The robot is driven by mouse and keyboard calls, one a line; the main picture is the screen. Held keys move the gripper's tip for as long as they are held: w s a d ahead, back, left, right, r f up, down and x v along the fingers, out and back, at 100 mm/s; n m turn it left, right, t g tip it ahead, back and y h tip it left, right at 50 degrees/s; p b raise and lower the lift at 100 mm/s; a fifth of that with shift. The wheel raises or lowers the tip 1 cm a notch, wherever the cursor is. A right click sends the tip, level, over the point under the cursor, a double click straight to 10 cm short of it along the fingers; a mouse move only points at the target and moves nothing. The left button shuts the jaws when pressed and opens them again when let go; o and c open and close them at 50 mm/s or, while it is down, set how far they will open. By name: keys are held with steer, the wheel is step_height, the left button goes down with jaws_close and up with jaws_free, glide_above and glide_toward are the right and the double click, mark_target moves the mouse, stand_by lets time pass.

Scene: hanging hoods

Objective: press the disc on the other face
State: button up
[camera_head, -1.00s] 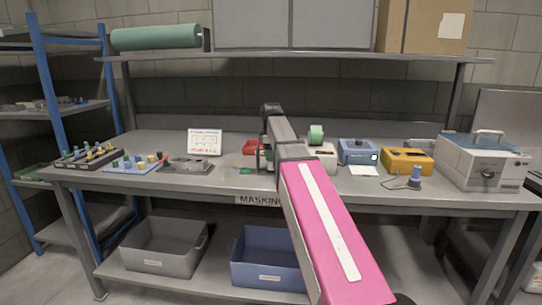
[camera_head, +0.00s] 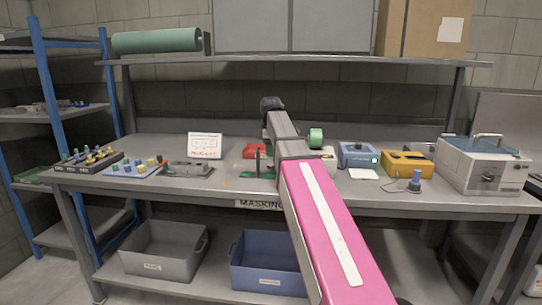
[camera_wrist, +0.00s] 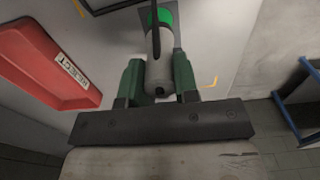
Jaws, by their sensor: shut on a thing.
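In the wrist view my gripper (camera_wrist: 158,66) is shut on a grey rounded part (camera_wrist: 159,72), with a green finger on each side of it. A dark hole shows at the part's near end. A bright green disc (camera_wrist: 164,17) shows at its far end; I cannot tell whether it is stuck to the part or only behind it. A dark upright rod (camera_wrist: 155,34) crosses in front of the part's far end. In the head view my arm hides most of the gripper.
The red tray (camera_wrist: 50,65) labelled REJECT lies left of my gripper; it shows behind the arm in the head view (camera_head: 254,151). A blue box (camera_head: 357,154), a yellow box (camera_head: 407,163) and a grey machine (camera_head: 484,165) stand on the right. Fixtures and a sign card (camera_head: 205,146) stand left.

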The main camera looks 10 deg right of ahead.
steer(key=shift+r, duration=1.7)
